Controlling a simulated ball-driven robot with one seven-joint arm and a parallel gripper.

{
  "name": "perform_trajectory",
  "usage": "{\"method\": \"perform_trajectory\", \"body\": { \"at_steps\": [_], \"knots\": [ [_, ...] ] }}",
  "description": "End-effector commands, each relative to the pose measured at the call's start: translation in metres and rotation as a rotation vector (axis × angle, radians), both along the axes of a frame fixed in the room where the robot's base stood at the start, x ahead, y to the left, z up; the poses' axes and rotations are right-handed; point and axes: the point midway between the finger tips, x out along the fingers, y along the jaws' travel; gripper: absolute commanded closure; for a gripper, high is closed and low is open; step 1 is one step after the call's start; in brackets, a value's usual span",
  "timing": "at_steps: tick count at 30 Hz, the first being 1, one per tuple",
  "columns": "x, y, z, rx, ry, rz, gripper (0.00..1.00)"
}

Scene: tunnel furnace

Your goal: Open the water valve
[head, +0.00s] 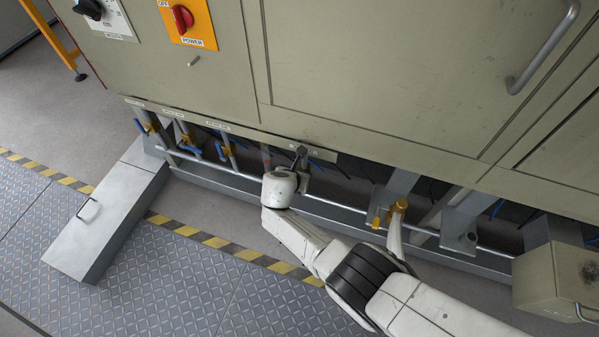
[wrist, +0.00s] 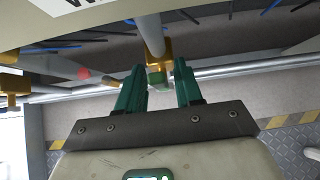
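A valve with a brass body (wrist: 157,60) and a small green handle or part (wrist: 157,79) hangs on a grey vertical pipe in the wrist view. My gripper (wrist: 159,85) has its two dark green fingers apart, one on each side of the green part. I cannot tell whether either finger touches it. A white label above is cut off, with what looks like a W on it. In the head view my wrist (head: 281,186) reaches below a small label strip under the cabinet. It hides the fingers and most of this valve there.
Blue-handled valves (head: 222,151) stand to the left under the cabinet, and brass fittings (head: 397,207) to the right. A horizontal pipe (head: 330,203) runs along the base. A metal cover box (head: 115,215) lies on the floor at left. A beige box (head: 550,280) juts out at right.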

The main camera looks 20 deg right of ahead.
Motion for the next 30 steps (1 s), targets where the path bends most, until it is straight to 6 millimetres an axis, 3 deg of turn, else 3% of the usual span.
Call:
{"method": "perform_trajectory", "body": {
  "at_steps": [11, 30],
  "knots": [
    [-0.001, 0.002, 0.005, 0.0, -0.002, 0.0, 0.6],
    [-0.054, 0.041, 0.07, 0.001, -0.001, 0.001, 0.6]
  ]
}}
